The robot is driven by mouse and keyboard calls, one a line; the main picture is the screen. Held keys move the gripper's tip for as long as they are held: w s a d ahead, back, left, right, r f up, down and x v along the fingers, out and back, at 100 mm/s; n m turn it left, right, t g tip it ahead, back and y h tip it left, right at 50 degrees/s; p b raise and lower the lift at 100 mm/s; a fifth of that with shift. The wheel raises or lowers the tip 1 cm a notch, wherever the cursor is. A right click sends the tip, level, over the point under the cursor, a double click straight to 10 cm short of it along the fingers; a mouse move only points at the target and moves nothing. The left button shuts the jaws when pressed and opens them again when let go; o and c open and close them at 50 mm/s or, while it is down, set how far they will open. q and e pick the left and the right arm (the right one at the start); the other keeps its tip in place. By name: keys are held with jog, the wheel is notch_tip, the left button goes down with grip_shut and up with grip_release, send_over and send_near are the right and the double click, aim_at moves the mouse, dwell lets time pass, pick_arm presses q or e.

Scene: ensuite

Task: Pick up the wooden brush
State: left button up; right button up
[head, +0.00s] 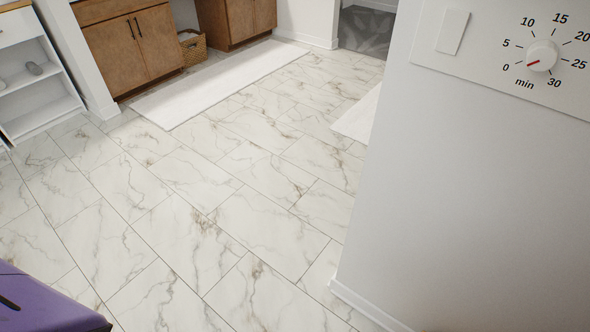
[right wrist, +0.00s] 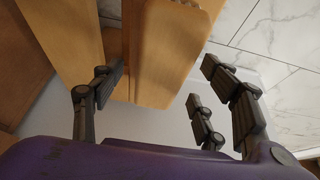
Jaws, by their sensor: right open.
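In the right wrist view, my right gripper (right wrist: 165,92) is open, with its dark jointed fingers spread and nothing held between them. A light wooden piece (right wrist: 172,50) with a notched far end shows in the gap between the fingers. It may be the wooden brush or part of wooden furniture; I cannot tell which. I see no clear contact between it and the fingers. No brush can be made out in the head view. My left gripper is not in view.
A broad wooden plank (right wrist: 68,40) lies left of the right fingers. In the head view, a wall with a timer dial (head: 541,56) fills the right. Marble floor (head: 200,215) is open ahead, with a white rug (head: 215,82), wooden cabinets (head: 130,45) and a white shelf (head: 38,75) beyond.

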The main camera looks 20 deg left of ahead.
jog(key=shift+b+x, duration=0.3)
jog(key=shift+x, duration=0.65)
jog(key=shift+c, duration=0.3)
jog(key=c, duration=1.3)
jog(key=shift+r, duration=0.2)
